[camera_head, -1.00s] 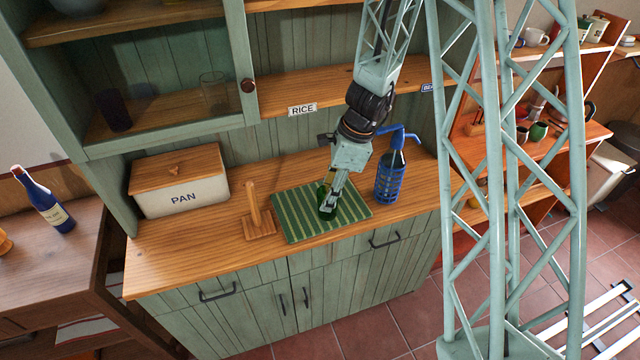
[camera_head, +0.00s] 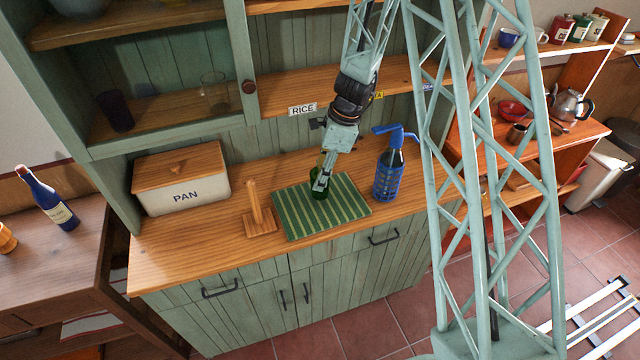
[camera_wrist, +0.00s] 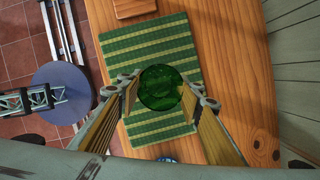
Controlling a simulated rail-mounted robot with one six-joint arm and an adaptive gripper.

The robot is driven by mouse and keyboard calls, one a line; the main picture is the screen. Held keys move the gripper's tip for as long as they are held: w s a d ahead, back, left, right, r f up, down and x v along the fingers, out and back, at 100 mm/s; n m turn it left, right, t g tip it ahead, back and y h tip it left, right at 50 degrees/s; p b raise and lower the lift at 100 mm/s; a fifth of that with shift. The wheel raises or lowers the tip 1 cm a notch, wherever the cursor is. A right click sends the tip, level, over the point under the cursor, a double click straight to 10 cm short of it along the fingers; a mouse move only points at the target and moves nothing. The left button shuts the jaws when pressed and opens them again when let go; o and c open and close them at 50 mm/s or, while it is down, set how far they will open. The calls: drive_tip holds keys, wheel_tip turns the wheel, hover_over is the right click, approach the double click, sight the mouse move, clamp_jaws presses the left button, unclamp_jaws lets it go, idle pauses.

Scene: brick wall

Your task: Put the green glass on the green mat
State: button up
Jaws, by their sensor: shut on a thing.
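The dark green glass (camera_wrist: 160,88) is between the two fingers of my gripper (camera_wrist: 164,98) in the wrist view. My gripper (camera_head: 320,184) is shut on it. The glass (camera_head: 319,190) also shows in the head view, over the back part of the mat. The green striped mat (camera_head: 335,216) lies flat on the wooden counter, and it shows around the glass in the wrist view (camera_wrist: 150,45). I cannot tell whether the glass touches the mat or hangs just above it.
A blue siphon bottle (camera_head: 388,180) stands right of the mat. A wooden stand with an upright peg (camera_head: 258,218) is on its left, and the PAN box (camera_head: 180,182) is farther left. The wooden counter (camera_head: 190,245) is bare at the front left.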

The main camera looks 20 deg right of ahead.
drive_tip(key=shift+f, duration=0.1)
drive_tip(key=shift+f, duration=1.65)
drive_tip(key=shift+f, duration=0.15)
drive_tip(key=o, duration=1)
drive_tip(key=shift+r, duration=0.2)
drive_tip(key=shift+v, duration=5.95)
drive_tip(key=shift+d, duration=0.1)
drive_tip(key=shift+s+r+p, duration=0.1)
drive_tip(key=shift+p, duration=0.2)
